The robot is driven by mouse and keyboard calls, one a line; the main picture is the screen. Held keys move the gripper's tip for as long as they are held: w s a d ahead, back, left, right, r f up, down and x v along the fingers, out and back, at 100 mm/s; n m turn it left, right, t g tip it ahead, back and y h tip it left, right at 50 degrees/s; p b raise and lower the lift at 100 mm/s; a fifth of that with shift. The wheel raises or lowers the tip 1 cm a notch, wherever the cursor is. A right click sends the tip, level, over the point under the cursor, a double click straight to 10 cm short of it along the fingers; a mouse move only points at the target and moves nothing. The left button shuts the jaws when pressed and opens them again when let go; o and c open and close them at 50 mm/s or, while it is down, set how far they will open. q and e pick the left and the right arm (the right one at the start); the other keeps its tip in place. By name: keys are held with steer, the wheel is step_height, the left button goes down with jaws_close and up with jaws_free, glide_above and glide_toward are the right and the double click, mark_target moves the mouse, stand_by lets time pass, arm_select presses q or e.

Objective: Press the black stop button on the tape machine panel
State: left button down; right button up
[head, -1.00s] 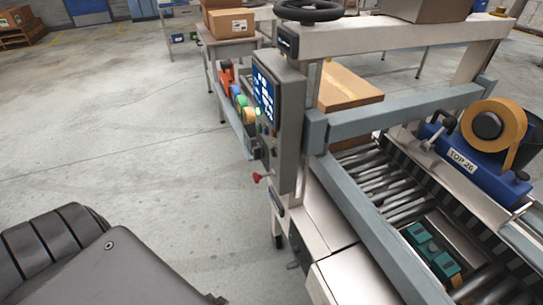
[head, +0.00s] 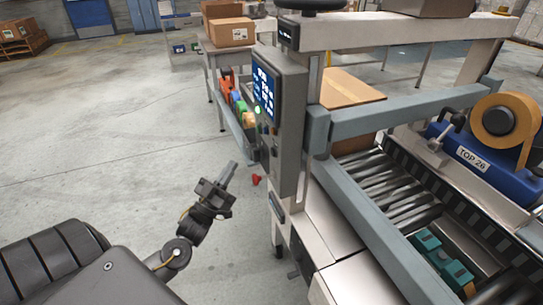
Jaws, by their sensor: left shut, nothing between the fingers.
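The tape machine panel (head: 290,125) is a grey upright box on the machine's near left post, seen at a steep angle. It carries a lit blue screen (head: 264,92), a glowing green button (head: 257,110) and small dark controls below it. I cannot clearly tell which of these is the black stop button. A red knob (head: 256,180) sticks out low on the panel's left side. My left gripper (head: 231,168) is shut and empty, left of the panel's lower part and apart from it in the picture. My right gripper is out of view.
The tape machine's roller bed (head: 385,195) and blue tape head (head: 490,165) lie to the right. Coloured tape rolls (head: 239,103) sit on a rack behind the panel. A carton (head: 230,32) stands on a table further back. Open concrete floor (head: 110,150) lies left.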

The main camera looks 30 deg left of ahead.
mark_target(273, 152)
arm_select(q)
steer(key=shift+s+d+r+t+h, duration=0.1)
steer(key=shift+r+t+h, duration=0.05)
steer(key=shift+r, duration=0.25)
steer(key=shift+s+r+t+h, duration=0.1)
steer(key=shift+r+t+h, duration=0.05)
steer(key=shift+r, duration=0.25)
steer(key=w+d+b, duration=0.1)
steer(key=w+d, duration=0.4)
steer(key=w, duration=0.2)
steer(key=shift+w+d, duration=0.1)
steer(key=shift+w, duration=0.15)
stand_by(1.8)
steer(key=shift+w+d, duration=0.15)
steer(key=shift+w, duration=0.1)
steer(key=shift+w+d, duration=0.25)
steer(key=shift+w, duration=0.05)
stand_by(0.8)
steer(key=shift+s, duration=0.1)
steer(key=shift+s+a, duration=0.45)
steer(key=shift+s, duration=0.15)
